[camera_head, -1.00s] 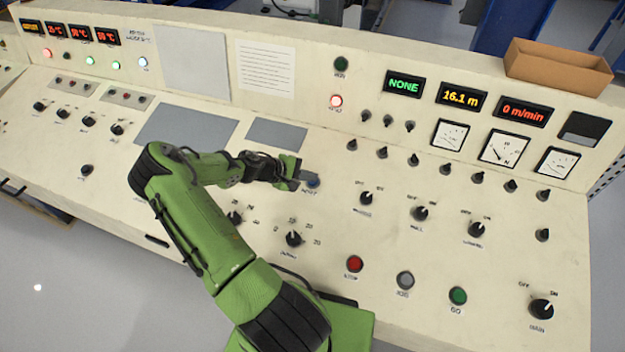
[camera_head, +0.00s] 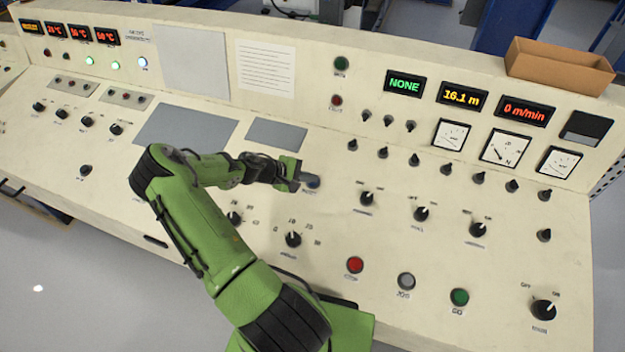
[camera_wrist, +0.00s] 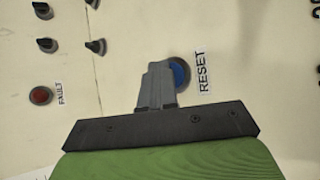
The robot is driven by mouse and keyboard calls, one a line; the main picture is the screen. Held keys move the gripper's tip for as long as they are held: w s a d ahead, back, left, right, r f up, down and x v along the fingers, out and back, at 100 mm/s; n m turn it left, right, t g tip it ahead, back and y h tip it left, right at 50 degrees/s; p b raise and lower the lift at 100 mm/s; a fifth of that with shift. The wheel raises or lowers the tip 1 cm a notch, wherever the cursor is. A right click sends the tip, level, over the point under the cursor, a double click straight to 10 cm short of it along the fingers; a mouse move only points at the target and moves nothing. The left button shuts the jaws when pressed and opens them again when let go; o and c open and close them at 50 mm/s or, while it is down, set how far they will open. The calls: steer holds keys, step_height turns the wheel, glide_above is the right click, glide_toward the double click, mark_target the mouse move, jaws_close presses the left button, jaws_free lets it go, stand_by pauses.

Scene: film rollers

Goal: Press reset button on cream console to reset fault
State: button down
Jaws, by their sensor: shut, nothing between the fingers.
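The cream console (camera_head: 420,290) fills most of the head view. The blue reset button (camera_wrist: 180,74) sits beside the RESET label in the wrist view, partly covered by my fingers. In the head view the button (camera_head: 313,182) shows just right of my fingertips. My gripper (camera_head: 300,182) is shut and empty, its tips at the button; it also shows in the wrist view (camera_wrist: 158,76). Whether the tips press the button I cannot tell. The fault lamp (camera_head: 336,101) is dark red and unlit; it also shows in the wrist view (camera_wrist: 40,96).
Several black knobs stand around my gripper, such as one (camera_head: 293,239) below it. Red (camera_head: 355,265), grey (camera_head: 406,281) and green (camera_head: 459,297) buttons line the front. A brown open box (camera_head: 560,66) rests on the console's top right.

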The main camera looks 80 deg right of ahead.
steer(key=shift+a+r+p, duration=0.2)
steer(key=shift+r+p, duration=0.4)
steer(key=shift+r, duration=0.25)
steer(key=shift+r, duration=0.1)
steer(key=r+p, duration=0.2)
steer(key=a+r+p, duration=0.1)
steer(key=r, duration=0.1)
steer(key=shift+r+p, duration=0.35)
steer(key=shift+w, duration=0.1)
stand_by(0.4)
